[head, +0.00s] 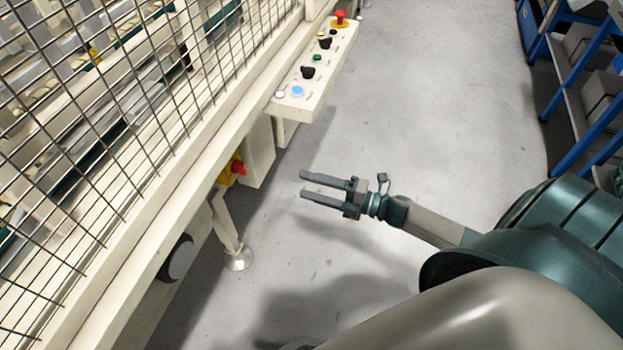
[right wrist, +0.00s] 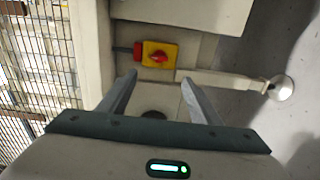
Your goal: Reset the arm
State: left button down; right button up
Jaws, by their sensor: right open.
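My right gripper (head: 302,184) is in the middle of the head view, pointing left toward the fenced machine. Its two fingers are apart with nothing between them. In the right wrist view my right gripper (right wrist: 158,92) also shows open and empty, with a red and yellow switch (right wrist: 158,56) on the machine beyond the fingertips. The gripper is apart from the machine. My left gripper is not in either view.
A cream machine frame with wire mesh (head: 110,110) fills the left. A control panel (head: 296,104) with buttons juts out above the gripper. A machine foot (head: 238,260) stands on the floor. Blue shelves (head: 575,85) are at the right. Grey floor (head: 440,90) between is clear.

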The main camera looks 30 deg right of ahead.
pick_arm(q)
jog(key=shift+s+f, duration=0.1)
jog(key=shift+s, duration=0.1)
pick_arm(e)
jog(key=s+a+f+m+g+h, duration=0.2)
jog(key=s+a+m+g+h, duration=0.2)
jog(key=s+a+m, duration=0.6)
jog(key=s+a+f+m+g+h, duration=0.2)
jog(key=s+a+m+g+h, duration=0.3)
jog(key=s+m, duration=0.75)
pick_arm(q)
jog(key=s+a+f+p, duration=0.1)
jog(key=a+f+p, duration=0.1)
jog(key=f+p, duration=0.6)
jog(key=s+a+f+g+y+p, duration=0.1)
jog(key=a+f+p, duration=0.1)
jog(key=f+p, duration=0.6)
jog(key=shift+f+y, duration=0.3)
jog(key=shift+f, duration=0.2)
pick_arm(e)
jog(key=s+d+f, duration=0.1)
jog(key=f, duration=0.7)
jog(key=s+d+f, duration=0.1)
jog(key=d+f, duration=0.1)
jog(key=f, duration=0.7)
jog(key=shift+d+f+m+h, duration=0.25)
jog(key=shift+f+m+h, duration=0.05)
jog(key=shift+m+h, duration=0.1)
